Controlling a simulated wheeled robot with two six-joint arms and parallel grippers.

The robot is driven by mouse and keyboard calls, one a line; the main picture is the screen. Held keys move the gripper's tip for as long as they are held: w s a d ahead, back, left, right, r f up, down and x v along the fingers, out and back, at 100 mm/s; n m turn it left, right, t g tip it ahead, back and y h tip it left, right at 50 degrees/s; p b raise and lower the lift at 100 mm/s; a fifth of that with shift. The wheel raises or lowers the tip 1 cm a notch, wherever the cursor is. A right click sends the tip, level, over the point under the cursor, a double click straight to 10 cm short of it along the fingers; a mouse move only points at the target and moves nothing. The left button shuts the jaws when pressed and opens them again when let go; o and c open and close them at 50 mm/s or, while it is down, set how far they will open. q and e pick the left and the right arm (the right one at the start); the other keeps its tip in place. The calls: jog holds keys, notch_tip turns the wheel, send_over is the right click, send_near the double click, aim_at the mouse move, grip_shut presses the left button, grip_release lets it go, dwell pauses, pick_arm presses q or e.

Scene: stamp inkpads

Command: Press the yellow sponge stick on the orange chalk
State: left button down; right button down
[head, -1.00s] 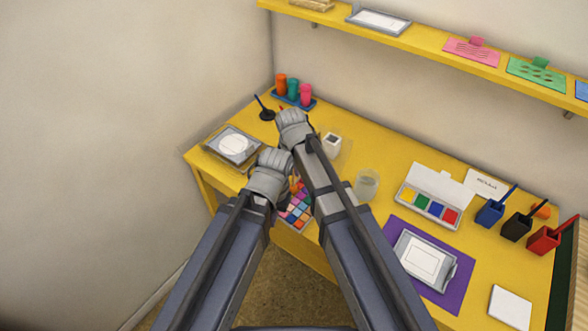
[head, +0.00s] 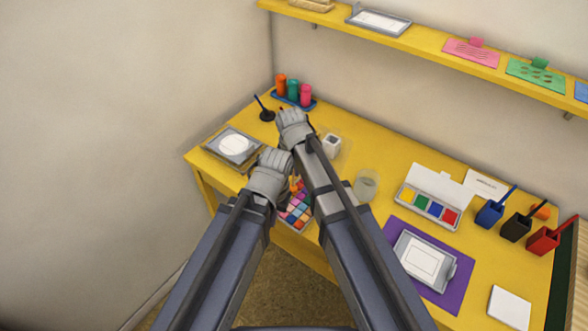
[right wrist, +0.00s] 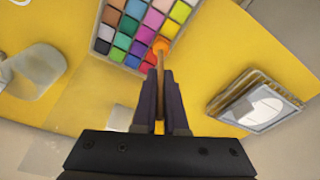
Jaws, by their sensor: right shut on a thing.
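My right gripper (right wrist: 160,88) is shut on a thin wooden stick (right wrist: 160,68) with a round sponge tip (right wrist: 160,46). The tip looks orange. It overlaps the edge of the chalk palette (right wrist: 136,32), beside yellow and red squares. I cannot tell whether it touches, and the square under it is hidden. In the head view the palette (head: 297,213) shows partly between my arms. My right gripper (head: 294,128) reaches past it, fingers hidden. My left gripper (head: 270,175) is by the table's near edge, its fingertips hidden too.
A grey framed pad (head: 234,146) lies left of my arms. A dark-blue stick in a black holder (head: 266,113) and a rack of coloured bottles (head: 293,91) are behind. A clear cup (head: 366,186) and a paint box (head: 428,207) stand to the right.

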notch_tip(320, 180, up, 7)
jog(key=p, duration=0.6)
jog(key=shift+f, duration=0.15)
